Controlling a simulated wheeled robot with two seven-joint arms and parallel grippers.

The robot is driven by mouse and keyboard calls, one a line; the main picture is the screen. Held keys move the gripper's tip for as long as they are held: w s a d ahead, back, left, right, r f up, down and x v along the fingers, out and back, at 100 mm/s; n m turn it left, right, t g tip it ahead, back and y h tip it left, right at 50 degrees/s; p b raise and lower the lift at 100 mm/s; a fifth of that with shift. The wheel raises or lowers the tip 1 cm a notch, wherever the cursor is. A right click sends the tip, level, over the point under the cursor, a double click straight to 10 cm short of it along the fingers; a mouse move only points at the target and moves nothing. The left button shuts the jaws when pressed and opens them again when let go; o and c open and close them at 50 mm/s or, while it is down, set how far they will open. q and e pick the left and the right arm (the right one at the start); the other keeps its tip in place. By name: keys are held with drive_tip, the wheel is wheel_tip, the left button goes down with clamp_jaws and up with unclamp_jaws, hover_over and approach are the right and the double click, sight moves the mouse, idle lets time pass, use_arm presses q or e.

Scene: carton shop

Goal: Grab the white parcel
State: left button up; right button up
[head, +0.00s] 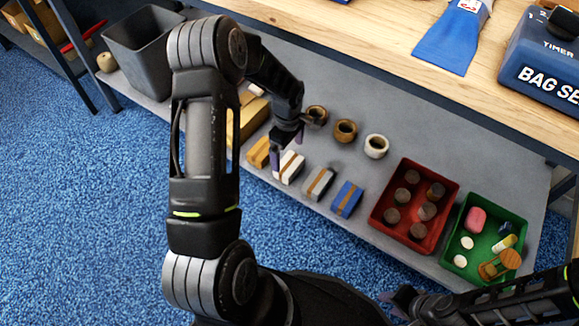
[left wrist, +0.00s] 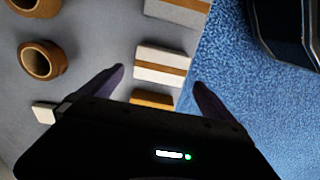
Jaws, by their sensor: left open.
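The white parcel (head: 289,167) with a brown band lies on the grey lower shelf, in a row between a yellow-orange parcel (head: 258,152) and a grey parcel (head: 318,183). My left gripper (head: 287,144) is open and close to the white parcel, partly in front of it in the head view. In the left wrist view, the white parcel (left wrist: 160,54) shows ahead, between the lines of the two spread fingers (left wrist: 159,76); I see no grip on it. My right gripper (head: 402,299) is at the bottom right, small and partly cut off, apart from the parcels.
A blue parcel (head: 347,199) ends the row. Tape rolls (head: 346,131) stand behind it. A red tray (head: 437,175) and green tray (head: 515,225) hold small items at right. A grey bin (head: 140,50) stands at left. The wooden worktop (head: 370,35) overhangs the shelf's back.

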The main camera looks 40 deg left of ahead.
sight(289, 163)
use_arm(q)
drive_tip(key=shift+f, duration=0.8)
drive_tip(key=f+b, duration=0.1)
drive_tip(key=f, duration=0.2)
drive_tip(key=f+b, duration=0.1)
drive_tip(key=f, duration=0.1)
drive_tip(key=shift+d+f+b, duration=0.15)
drive_tip(key=shift+d+b, duration=0.1)
drive_tip(key=shift+b, duration=0.1)
drive_tip(key=c, duration=1.4)
drive_tip(key=shift+c, duration=0.2)
wheel_tip(289, 163, up, 10)
drive_tip(key=p, duration=0.3)
drive_tip(key=shift+p, duration=0.3)
